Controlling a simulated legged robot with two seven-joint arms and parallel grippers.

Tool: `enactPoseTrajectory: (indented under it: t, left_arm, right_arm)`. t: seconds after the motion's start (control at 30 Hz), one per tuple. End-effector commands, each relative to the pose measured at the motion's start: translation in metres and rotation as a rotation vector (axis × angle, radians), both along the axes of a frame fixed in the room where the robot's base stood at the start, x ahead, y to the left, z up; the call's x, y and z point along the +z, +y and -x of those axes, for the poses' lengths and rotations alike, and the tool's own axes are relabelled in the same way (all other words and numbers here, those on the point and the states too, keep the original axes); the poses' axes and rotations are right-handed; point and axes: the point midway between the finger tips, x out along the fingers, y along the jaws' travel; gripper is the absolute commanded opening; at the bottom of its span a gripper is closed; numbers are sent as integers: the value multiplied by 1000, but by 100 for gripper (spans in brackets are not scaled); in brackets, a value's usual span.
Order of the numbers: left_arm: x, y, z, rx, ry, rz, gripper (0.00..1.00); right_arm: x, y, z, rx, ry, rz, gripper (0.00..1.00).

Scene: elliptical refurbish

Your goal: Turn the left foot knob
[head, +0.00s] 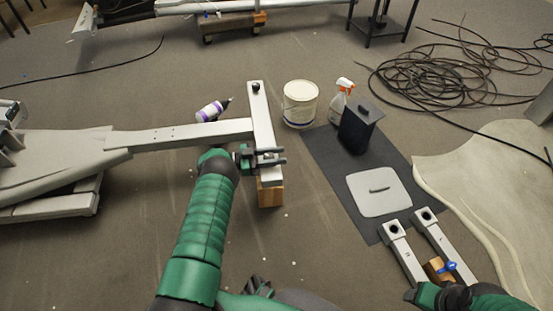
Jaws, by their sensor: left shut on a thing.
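The grey foot crossbar (261,115) runs toward me at the end of the long grey frame tube (185,135). A black knob (256,87) stands on its far end. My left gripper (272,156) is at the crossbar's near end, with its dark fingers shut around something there. The fingers hide what they hold, likely the near foot knob, and I cannot tell its angle. A wooden block (269,193) supports the near end. Green and black parts of my right arm show at the lower right; its finger state is unclear.
A purple-labelled bottle (212,110) lies behind the tube. A white bucket (301,104), a spray bottle (341,99) and a black box (358,127) stand right of the crossbar. A dark mat (335,165) holds a grey panel (379,194). Coiled cables (450,75) lie farther right.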

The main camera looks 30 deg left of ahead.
Motion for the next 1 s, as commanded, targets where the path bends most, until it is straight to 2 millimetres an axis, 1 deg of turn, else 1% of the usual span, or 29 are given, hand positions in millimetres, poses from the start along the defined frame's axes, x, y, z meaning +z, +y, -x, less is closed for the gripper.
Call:
enactPoseTrajectory:
  t: [0.03, 0.2, 0.77, 0.8, 0.93, 1.0]
  left_arm:
    - [-4, 1, 0, -19, -1, -2, 0]
    - [-2, -1, 2, -78, 0, -1, 0]
    - [1, -1, 2, -106, -1, 0, 0]
    - [1, -1, 2, -106, -1, 0, 39]
    - [1, -1, 2, -107, -1, 0, 56]
    - [1, -1, 2, -107, -1, 0, 57]
  right_arm:
    - [-8, 0, 0, 0, 0, 0, 57]
    - [-15, 0, 0, 0, 0, 0, 57]
    - [-17, 0, 0, 0, 0, 0, 57]
    - [-17, 0, 0, 0, 0, 0, 57]
    - [-17, 0, 0, 0, 0, 0, 57]
    - [-17, 0, 0, 0, 0, 0, 57]
